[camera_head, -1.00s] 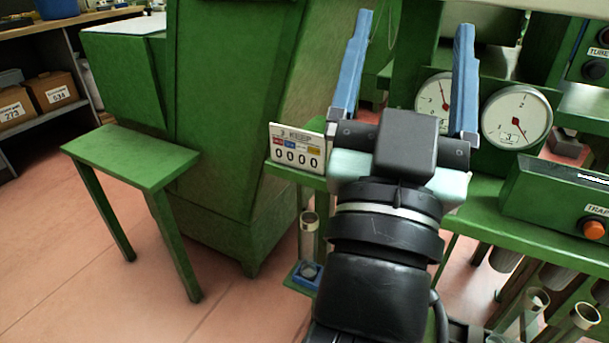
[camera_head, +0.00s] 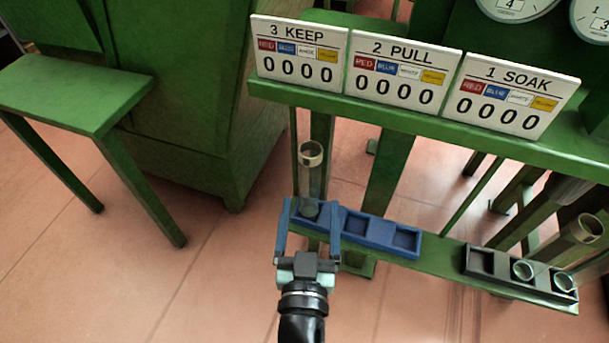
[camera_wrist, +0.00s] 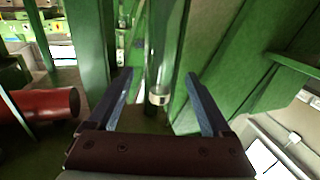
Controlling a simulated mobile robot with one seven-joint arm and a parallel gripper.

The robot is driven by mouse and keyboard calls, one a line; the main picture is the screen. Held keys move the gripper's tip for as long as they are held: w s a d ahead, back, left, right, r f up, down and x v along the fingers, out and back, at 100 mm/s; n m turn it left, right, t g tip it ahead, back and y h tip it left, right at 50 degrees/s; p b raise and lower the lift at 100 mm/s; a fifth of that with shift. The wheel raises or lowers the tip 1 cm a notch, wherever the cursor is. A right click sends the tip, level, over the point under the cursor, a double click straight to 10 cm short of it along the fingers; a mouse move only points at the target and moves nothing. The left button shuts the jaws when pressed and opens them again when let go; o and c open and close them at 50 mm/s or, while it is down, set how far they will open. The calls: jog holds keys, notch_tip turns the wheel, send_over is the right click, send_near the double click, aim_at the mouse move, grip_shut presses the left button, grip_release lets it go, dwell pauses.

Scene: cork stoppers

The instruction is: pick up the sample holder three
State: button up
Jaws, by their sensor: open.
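A clear tube (camera_head: 311,178) with a tan rim stands upright in the left compartment of a blue rack (camera_head: 380,232), below the sign "3 KEEP". No label on the tube itself can be read. My gripper (camera_head: 309,207) is open and empty at the left end of the rack, with its blue fingers either side of the tube's lower part in the head view. In the wrist view the tube (camera_wrist: 158,60) shows between the two spread fingers (camera_wrist: 160,76). I cannot tell how far ahead of the fingertips it is.
Signs "3 KEEP" (camera_head: 298,52), "2 PULL" (camera_head: 402,74) and "1 SOAK" (camera_head: 514,95) stand on a green ledge above. A dark rack (camera_head: 482,263) with tubes stands right. A green post (camera_head: 390,180) is close behind. A green table (camera_head: 75,85) is at left.

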aim_at(313, 186)
jog(key=w, duration=0.4)
jog(key=shift+w+d, duration=0.2)
jog(key=shift+w, duration=0.15)
jog(key=shift+w+a+f, duration=0.1)
jog(key=shift+w+f, duration=0.1)
jog(key=shift+w, duration=1.25)
jog(key=shift+w+a+f, duration=0.1)
jog(key=shift+w+f, duration=0.1)
jog(key=shift+w, duration=1.25)
grip_shut()
